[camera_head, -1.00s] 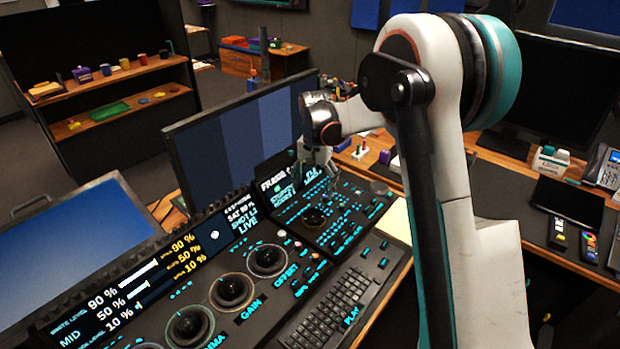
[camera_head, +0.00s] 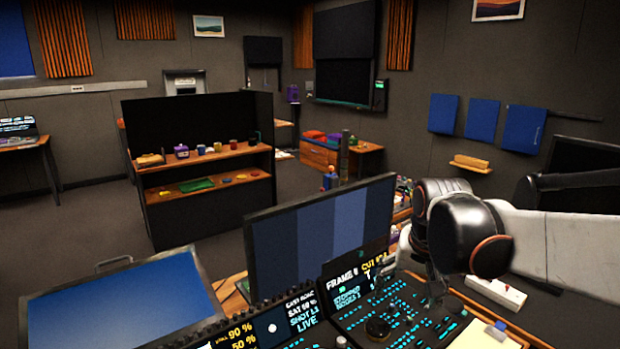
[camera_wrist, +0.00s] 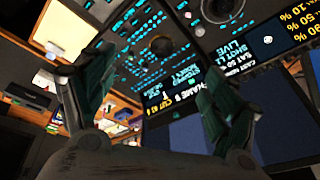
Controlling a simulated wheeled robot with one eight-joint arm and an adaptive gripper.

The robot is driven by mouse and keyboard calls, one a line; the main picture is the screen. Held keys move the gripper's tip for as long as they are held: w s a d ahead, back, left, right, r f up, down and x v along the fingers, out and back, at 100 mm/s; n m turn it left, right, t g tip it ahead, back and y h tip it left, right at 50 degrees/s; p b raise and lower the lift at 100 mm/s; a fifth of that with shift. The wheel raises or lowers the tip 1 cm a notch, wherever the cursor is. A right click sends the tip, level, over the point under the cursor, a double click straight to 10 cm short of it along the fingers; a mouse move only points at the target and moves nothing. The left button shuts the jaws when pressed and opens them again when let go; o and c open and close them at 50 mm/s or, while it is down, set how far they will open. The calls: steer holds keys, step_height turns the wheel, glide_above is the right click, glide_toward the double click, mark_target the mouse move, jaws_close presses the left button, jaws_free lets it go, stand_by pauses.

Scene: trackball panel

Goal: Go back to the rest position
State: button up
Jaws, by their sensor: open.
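My gripper (camera_wrist: 153,82) is open and empty in the wrist view, with its two dark teal fingers spread apart. Between and beyond the fingers lies the control panel (camera_wrist: 135,62) with its glowing cyan buttons. In the head view the control panel (camera_head: 408,318) is at the bottom, with a trackball (camera_head: 378,328) on it. My arm comes in from the right, and its wrist end hangs above the right part of the panel. The fingers are small and dark there, and I cannot tell their exact height over the panel.
A striped blue monitor (camera_head: 325,235) stands behind the panel. A flat blue screen (camera_head: 120,308) is at the lower left. A white power strip (camera_head: 497,292) lies to the right, close under my arm. A black shelf (camera_head: 205,215) with small objects stands further back, with open floor around it.

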steer(key=s+f+n+t, duration=0.1)
steer(key=s+n+t, duration=0.2)
steer(key=s, duration=1.4)
steer(key=shift+s+n+t, duration=0.3)
steer(key=shift+s, duration=0.1)
steer(key=shift+f, duration=0.1)
stand_by(2.1)
